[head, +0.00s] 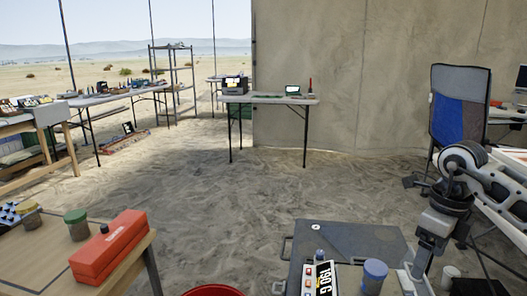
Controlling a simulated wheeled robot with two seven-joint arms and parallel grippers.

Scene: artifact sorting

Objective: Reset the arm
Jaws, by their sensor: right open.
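My right arm comes in from the right edge, and its gripper (416,274) points down at the right side of a dark grey work surface (352,238). The gripper is open, and I see nothing held between its fingers. A jar with a blue-grey lid (375,272) stands just left of the gripper, apart from it as far as I can tell. A device with a display reading "190 G" (325,278) lies left of the jar. My left gripper is not in view.
A wooden table at lower left holds a red box (110,246), a green-lidded jar (76,222) and other items. A red round rim (213,291) shows at the bottom edge. A folding chair (459,105) stands right. Open sand (215,180) fills the middle.

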